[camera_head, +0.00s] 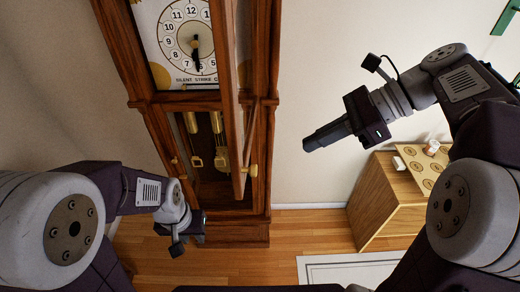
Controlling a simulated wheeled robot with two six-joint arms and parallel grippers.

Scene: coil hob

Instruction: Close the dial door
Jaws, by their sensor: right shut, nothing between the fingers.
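A tall wooden clock shows its dial (188,42) at the top left. The dial door (236,125) stands open, swung out toward me and seen nearly edge-on right of the dial. A brass knob (253,170) sits near its lower end. My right gripper (308,145) is shut and empty. It points left toward the door and is apart from it, over the bare wall. My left gripper (198,229) is low in front of the clock's base; its fingers are too small and dark to read.
Brass weights (219,142) hang in the clock's trunk below the dial. A wooden cabinet (385,203) with a coil-marked top stands at the right, with small items on it. A white-bordered mat (345,272) lies on the floor. The space between the door and my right gripper is clear.

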